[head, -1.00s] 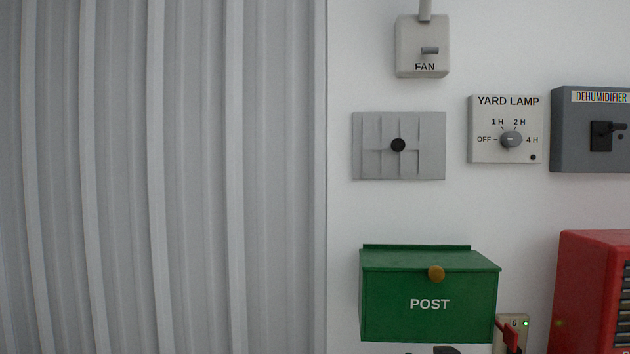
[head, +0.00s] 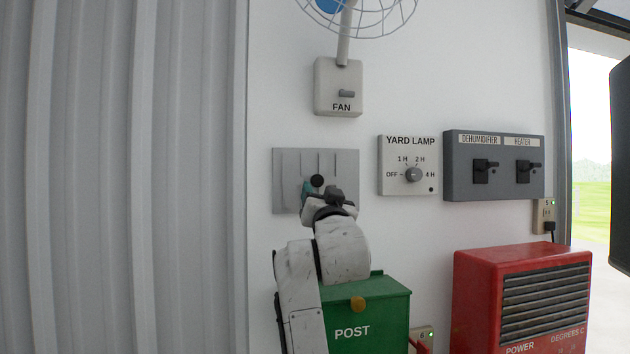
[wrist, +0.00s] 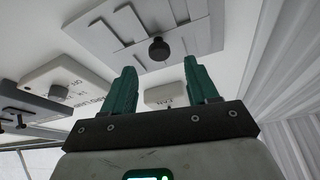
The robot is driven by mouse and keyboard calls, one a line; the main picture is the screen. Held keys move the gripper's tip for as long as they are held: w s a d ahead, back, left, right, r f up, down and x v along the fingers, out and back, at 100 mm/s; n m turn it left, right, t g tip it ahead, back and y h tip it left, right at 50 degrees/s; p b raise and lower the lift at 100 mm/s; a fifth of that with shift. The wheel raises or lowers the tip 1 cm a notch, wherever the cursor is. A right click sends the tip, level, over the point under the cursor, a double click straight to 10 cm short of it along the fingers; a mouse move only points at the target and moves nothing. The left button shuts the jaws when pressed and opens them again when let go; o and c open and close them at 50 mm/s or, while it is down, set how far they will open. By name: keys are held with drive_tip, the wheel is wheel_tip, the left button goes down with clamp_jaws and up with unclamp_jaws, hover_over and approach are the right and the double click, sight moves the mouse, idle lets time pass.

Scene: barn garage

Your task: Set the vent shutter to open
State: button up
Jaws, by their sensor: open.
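The vent shutter (head: 346,164) is a light grey square plate with raised ribs on the white wall, in the middle of the head view. Its round black knob (head: 317,181) sits about mid-plate. The plate also shows at the top of the wrist view (wrist: 108,30), with the knob (wrist: 159,49) standing out from it. My gripper (head: 318,190) is in front of the plate and hides its lower part in the head view. In the wrist view its two teal fingers (wrist: 160,64) are apart and empty. The knob appears between and just beyond their tips; contact is not visible.
The fan switch box (head: 338,88) is above, and the yard lamp dial (head: 408,165) and dehumidifier and heater box (head: 493,165) are to the right. A green post box (head: 368,312) is below, beside my arm. A red heater (head: 520,300) stands lower right. Corrugated grey metal (head: 120,180) fills the left.

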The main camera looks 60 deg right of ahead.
sight(318, 182)
drive_tip(key=p+x, duration=0.1)
drive_tip(key=x, duration=0.5)
clamp_jaws()
idle(0.5)
